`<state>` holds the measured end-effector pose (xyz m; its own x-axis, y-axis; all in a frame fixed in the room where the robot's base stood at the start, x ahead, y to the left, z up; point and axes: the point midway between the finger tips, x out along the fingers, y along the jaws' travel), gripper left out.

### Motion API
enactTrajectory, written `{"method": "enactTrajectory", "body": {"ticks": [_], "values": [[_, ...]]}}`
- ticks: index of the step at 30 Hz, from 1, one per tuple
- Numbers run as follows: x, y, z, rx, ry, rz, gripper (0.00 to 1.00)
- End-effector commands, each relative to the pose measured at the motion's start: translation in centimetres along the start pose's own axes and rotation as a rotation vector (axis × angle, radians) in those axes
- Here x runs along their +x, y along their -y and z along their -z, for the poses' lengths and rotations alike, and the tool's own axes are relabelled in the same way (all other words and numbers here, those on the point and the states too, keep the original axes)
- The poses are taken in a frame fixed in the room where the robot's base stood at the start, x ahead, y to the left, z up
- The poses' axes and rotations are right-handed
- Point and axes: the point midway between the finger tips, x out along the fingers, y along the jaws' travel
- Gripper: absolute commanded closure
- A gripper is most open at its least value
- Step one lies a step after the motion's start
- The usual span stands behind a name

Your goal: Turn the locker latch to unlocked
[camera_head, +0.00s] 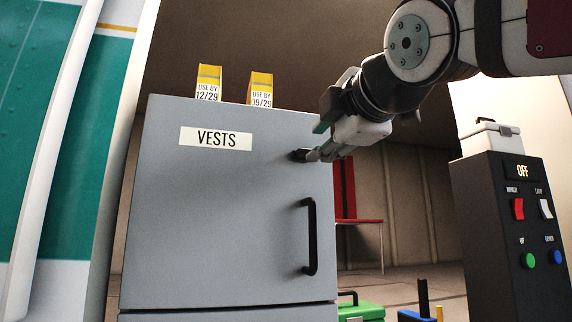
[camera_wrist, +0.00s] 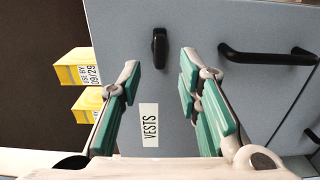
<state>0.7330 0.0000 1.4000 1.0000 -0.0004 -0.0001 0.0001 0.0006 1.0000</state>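The grey locker (camera_head: 220,220) has a door labelled "VESTS". A small black latch (camera_head: 300,156) sits near the door's upper right edge, its long side roughly level. In the wrist view the latch (camera_wrist: 159,48) shows whole, just beyond my fingertips and between their lines. My gripper (camera_head: 320,140) reaches in from the upper right, with its tips close to the latch. In the wrist view my gripper (camera_wrist: 160,85) is open, its two green-padded fingers apart with nothing between them. In the head view the fingertips partly cover the latch's right end, so contact is unclear.
A black door handle (camera_head: 310,237) stands out below the latch. Two yellow boxes (camera_head: 208,83) (camera_head: 260,90) stand on the locker top. A dark control cabinet (camera_head: 500,230) with switches stands at right, a white case (camera_head: 491,137) on it. A green box (camera_head: 360,310) is low beside the locker.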

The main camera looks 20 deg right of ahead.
Motion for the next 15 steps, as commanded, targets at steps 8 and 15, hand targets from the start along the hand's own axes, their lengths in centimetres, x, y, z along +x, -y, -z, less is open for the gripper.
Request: {"method": "enactTrajectory", "body": {"ticks": [8, 15], "values": [[4.6, 0.1, 0.1, 0.0, -0.001, 0.001, 0.68], [6.0, 0.0, 0.0, 0.001, 0.0, 0.0, 0.68]]}}
